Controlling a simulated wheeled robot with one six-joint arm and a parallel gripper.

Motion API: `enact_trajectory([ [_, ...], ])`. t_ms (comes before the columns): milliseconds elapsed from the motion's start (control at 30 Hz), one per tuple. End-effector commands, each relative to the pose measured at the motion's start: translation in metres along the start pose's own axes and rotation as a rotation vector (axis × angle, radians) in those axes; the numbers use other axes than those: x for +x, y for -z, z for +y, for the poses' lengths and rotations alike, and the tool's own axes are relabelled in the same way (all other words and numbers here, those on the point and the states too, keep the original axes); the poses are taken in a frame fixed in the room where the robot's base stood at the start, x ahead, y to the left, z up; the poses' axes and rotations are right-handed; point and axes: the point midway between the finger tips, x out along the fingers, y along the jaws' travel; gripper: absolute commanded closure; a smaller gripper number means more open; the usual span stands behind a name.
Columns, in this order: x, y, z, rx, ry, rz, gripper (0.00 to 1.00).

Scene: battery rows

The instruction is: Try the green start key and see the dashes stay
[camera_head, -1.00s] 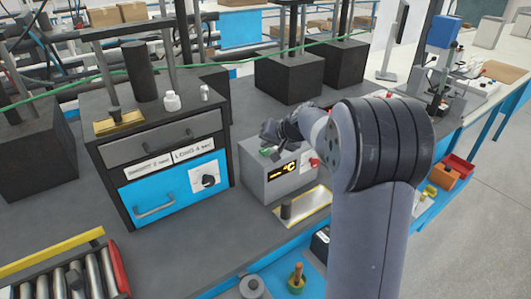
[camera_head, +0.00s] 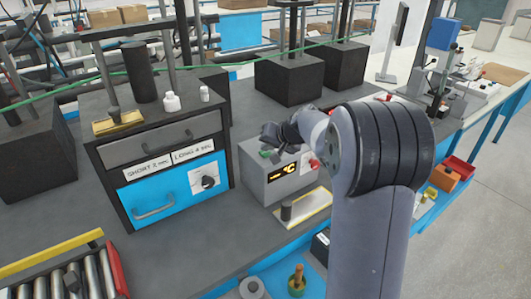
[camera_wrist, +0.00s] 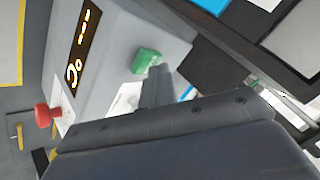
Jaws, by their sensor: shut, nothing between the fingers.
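A grey box (camera_head: 258,185) stands on the bench. Its dark display (camera_head: 281,178) is lit with yellow marks; in the wrist view the display (camera_wrist: 82,45) shows several short dashes and a rounded symbol. The green key (camera_wrist: 146,60) is on the box's face, and its edge shows in the head view (camera_head: 265,153). A red mushroom button (camera_head: 314,165) sits to the right. My gripper (camera_wrist: 158,74) is shut and empty, its fingertips right at the green key's edge. Whether they touch or press it, I cannot tell.
A yellow-edged plate with a black post (camera_head: 287,210) lies in front. Black blocks (camera_head: 288,78) stand behind. Rollers (camera_head: 75,280) are at front left.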

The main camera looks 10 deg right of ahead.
Motion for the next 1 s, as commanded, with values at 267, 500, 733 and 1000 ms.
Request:
enact_trajectory([
  [267, 0.002, -0.002, 0.001, 0.0, 0.0, -0.001, 1.0],
  [500, 0.001, -0.001, 0.001, 0.0, 0.0, -0.002, 1.0],
  [733, -0.006, 0.004, -0.004, -0.001, -0.001, -0.001, 1.0],
  [1000, -0.01, 0.007, -0.007, 0.0, 0.0, -0.001, 1.0],
])
